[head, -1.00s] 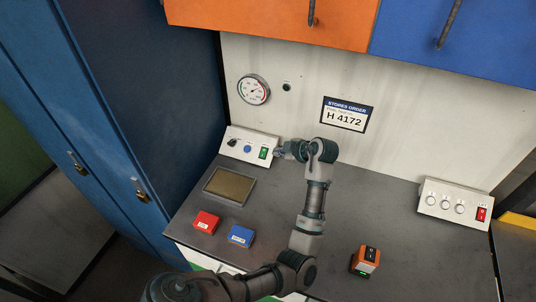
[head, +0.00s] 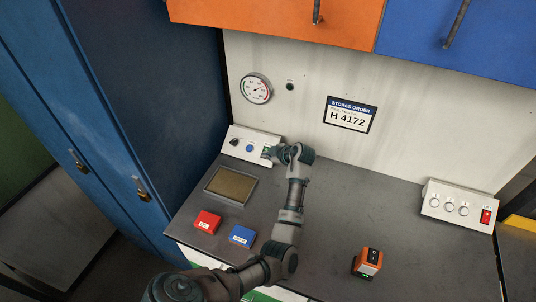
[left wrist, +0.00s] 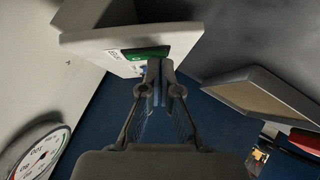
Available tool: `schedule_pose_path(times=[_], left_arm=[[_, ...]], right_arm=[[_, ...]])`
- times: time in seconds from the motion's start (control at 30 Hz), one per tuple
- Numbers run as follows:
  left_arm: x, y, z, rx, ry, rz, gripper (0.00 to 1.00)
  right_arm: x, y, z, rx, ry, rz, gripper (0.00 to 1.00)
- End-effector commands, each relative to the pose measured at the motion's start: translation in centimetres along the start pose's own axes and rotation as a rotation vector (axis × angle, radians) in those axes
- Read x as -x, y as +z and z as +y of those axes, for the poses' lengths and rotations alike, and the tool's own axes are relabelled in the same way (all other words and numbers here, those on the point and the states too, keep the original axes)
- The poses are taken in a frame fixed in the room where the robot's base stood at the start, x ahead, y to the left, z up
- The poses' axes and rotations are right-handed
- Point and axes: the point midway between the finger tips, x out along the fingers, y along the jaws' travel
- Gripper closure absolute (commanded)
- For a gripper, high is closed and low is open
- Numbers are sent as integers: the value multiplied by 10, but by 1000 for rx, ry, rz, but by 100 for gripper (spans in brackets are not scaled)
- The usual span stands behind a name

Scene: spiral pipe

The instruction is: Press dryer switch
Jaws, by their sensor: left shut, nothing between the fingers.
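A white sloped control box (head: 236,141) stands at the back left of the bench. It carries a black knob, a blue button and a green switch (head: 266,150) at its right end. My left gripper (head: 270,154) is at that end and partly covers the switch in the head view. In the left wrist view the fingers (left wrist: 161,68) are shut and empty, with their tips right at the green switch (left wrist: 147,53). A small label beside it is too blurred to read. I cannot tell whether the tips touch it. My right gripper is not in view.
A framed tan panel (head: 231,186), a red block (head: 207,221) and a blue block (head: 241,236) lie in front of the box. An orange switch unit (head: 368,262) and another control box (head: 457,206) with a red switch stand right. A gauge (head: 256,88) hangs above.

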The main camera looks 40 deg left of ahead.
Motion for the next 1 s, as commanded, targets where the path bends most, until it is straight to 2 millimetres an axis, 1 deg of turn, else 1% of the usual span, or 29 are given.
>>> schedule_pose_path(times=[0.13, 0.33, 0.5, 0.67, 1.0], left_arm=[[0, 0, 0, 0, 0, 0, 100], [-2, 0, 0, 2, 1, 1, 100], [-4, 0, 1, 3, 3, 0, 100], [-2, -1, 2, 4, 4, 0, 100], [7, -11, 8, 5, 4, 0, 100]], right_arm=[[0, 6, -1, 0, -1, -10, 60], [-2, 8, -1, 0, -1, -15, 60], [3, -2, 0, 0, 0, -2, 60], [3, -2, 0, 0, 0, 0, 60], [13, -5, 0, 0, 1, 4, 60]])
